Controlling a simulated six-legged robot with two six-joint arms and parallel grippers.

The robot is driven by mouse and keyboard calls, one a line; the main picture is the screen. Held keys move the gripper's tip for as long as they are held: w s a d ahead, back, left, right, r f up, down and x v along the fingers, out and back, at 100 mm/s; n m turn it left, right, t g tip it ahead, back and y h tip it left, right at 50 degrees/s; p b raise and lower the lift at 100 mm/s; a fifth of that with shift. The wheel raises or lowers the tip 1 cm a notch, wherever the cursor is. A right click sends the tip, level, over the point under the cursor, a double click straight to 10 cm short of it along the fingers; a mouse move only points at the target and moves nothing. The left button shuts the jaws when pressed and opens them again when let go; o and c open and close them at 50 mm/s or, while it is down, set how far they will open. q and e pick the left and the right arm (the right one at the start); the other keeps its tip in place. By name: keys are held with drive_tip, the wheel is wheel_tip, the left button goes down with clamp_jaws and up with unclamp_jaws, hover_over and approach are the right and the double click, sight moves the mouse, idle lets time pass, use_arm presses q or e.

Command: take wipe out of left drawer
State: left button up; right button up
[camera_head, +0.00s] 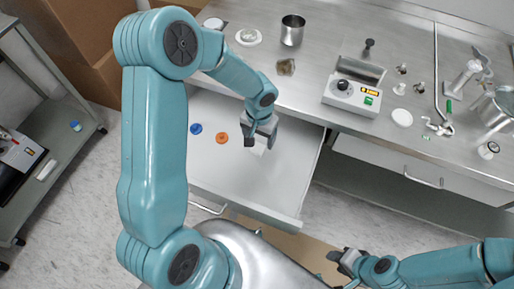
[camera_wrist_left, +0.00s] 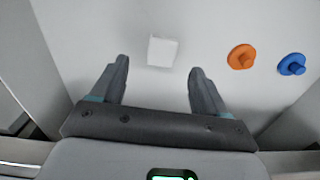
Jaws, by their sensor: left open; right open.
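The left drawer (camera_head: 225,182) is pulled open below the counter. The wipe (camera_wrist_left: 162,51), a small white square, lies flat on the drawer floor. In the head view the wipe (camera_head: 259,148) is partly hidden behind my left gripper. My left gripper (camera_head: 261,138) is open over the drawer. In the left wrist view its two fingers (camera_wrist_left: 158,82) are spread, with the wipe just beyond and between the tips, apart from them. My right gripper (camera_head: 343,262) is at the lower right, away from the drawer, open and empty.
An orange knobbed piece (camera_head: 222,138) and a blue one (camera_head: 196,128) lie in the drawer, left of my left gripper. The counter (camera_head: 320,57) above holds a metal cup (camera_head: 292,30) and a white device (camera_head: 352,95). A closed drawer (camera_head: 400,170) is at the right.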

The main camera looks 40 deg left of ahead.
sight(258, 148)
use_arm(q)
wheel_tip(258, 148, down, 6)
drive_tip(key=shift+a+r, duration=0.15)
drive_tip(key=shift+r, duration=0.05)
drive_tip(key=c, duration=1.1)
